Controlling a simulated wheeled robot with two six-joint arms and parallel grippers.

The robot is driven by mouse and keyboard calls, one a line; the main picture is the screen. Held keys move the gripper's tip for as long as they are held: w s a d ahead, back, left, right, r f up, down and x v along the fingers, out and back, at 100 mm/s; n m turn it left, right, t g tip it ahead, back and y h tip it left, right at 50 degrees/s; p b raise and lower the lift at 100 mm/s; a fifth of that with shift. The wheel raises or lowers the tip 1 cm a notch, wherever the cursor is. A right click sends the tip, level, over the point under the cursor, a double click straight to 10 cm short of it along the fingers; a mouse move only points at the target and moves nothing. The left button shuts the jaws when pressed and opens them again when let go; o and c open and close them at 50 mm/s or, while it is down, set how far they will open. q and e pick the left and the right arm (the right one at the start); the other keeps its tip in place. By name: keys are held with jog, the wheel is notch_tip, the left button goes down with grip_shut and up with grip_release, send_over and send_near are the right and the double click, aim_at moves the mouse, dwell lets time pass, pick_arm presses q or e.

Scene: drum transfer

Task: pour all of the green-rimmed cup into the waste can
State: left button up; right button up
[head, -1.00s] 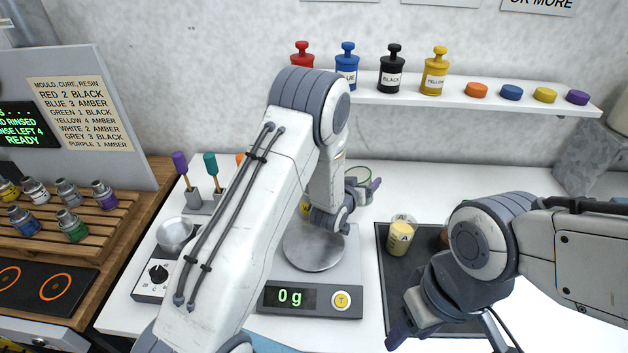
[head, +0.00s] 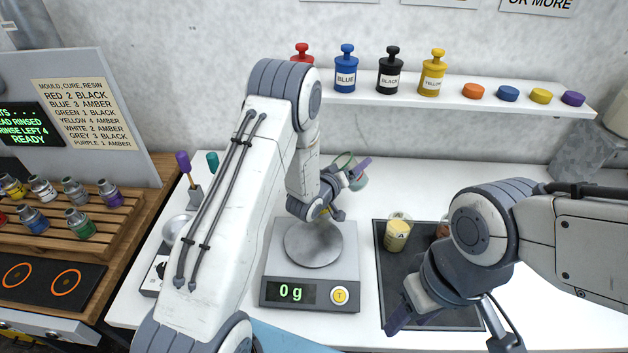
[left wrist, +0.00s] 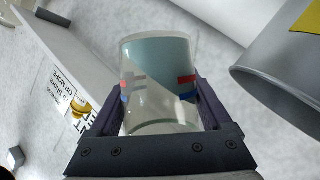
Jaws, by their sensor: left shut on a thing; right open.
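My left gripper (head: 354,172) is shut on the green-rimmed cup (head: 345,159), a clear cup held above the bench, behind the scale. The cup looks tilted in the head view and is partly hidden by the gripper. In the left wrist view the cup (left wrist: 160,70) sits between the two fingers (left wrist: 160,105), with red and blue marks and a teal area; I cannot tell whether that is contents. The waste can (left wrist: 280,75), grey with a yellow label, is right of the cup and apart from it. My right gripper (head: 402,312) is open and empty over the dark tray's front left.
The scale (head: 310,292) reads 0 g and its round plate is bare. The dark tray (head: 392,275) holds a cup marked A (head: 398,234) and a brownish item, partly hidden. A shelf (head: 405,98) with coloured bottles and several lids runs along the wall.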

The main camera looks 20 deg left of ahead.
aim_at(345, 160)
pick_arm(q)
jog(key=shift+a+r+n, duration=0.15)
jog(key=shift+r+n, duration=0.15)
jog(key=shift+n, duration=0.1)
jog(key=shift+f+n+t+h, duration=0.3)
jog(key=shift+n+h, duration=0.1)
jog(key=shift+n, duration=0.2)
dwell(0.7)
jog(key=shift+a+r+n+t+h+p, duration=0.2)
jog(key=shift+r+n+t, duration=0.25)
jog(key=shift+n, duration=0.35)
jog(key=shift+a+r+n+t+h+p, duration=0.1)
jog(key=shift+r+n+t+h, duration=0.15)
jog(key=shift+r+n, duration=0.4)
dwell(1.0)
jog(key=shift+a+f+n, duration=0.1)
jog(key=shift+f+n, duration=0.15)
jog(key=shift+a+f+n+b, duration=0.25)
jog(key=shift+a+n+b, duration=0.45)
jog(key=shift+b, duration=0.4)
jog(key=shift+s+a+r+n+t, duration=0.1)
jog(key=shift+a+r+n+t, duration=0.1)
jog(key=shift+n+t, duration=0.25)
